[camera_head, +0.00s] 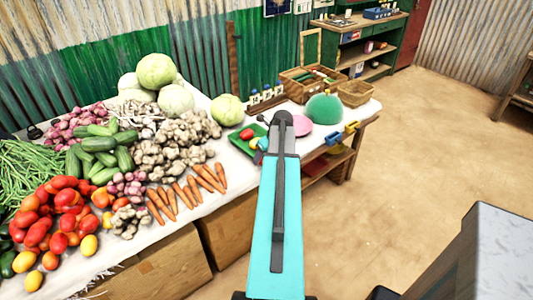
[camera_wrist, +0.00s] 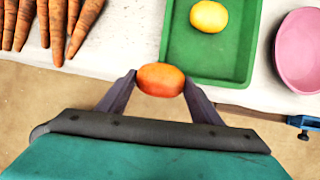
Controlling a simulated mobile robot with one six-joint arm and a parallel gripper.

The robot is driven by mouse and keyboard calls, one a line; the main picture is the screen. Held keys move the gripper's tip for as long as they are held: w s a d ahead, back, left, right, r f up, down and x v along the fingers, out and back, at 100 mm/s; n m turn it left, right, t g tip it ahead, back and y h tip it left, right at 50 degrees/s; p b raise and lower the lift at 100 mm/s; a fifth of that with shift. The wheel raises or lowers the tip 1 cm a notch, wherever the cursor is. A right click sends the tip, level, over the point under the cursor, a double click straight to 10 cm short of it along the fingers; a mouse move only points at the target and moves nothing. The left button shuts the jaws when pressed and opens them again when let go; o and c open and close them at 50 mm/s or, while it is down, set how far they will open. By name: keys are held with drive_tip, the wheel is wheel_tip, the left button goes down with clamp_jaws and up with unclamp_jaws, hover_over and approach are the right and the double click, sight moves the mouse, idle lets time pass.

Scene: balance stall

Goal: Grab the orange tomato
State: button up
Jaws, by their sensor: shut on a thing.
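The orange tomato (camera_wrist: 161,80) is between the two fingertips of my gripper (camera_wrist: 160,84) in the wrist view, with a finger against each side. My gripper is shut on it, in front of the green tray's near edge.
A green tray (camera_wrist: 180,58) with a yellow tomato (camera_wrist: 208,16) lies on the white-covered table. Carrots (camera_wrist: 60,22) are left of it and a pink bowl (camera_wrist: 300,50) is right. A blue clamp (camera_wrist: 304,124) sits at the table edge. Open floor (camera_head: 420,150) lies to the right.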

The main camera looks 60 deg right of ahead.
drive_tip(key=shift+s+a+r+b, duration=0.15)
drive_tip(key=shift+s+a, duration=0.25)
drive_tip(key=shift+a, duration=0.5)
drive_tip(key=shift+s+a+r+b, duration=0.15)
drive_tip(key=shift+s+a, duration=0.25)
drive_tip(key=shift+a, duration=0.5)
drive_tip(key=shift+s+a+b, duration=0.25)
drive_tip(key=shift+s+a, duration=0.15)
drive_tip(key=shift+a, duration=0.5)
drive_tip(key=shift+w, duration=0.1)
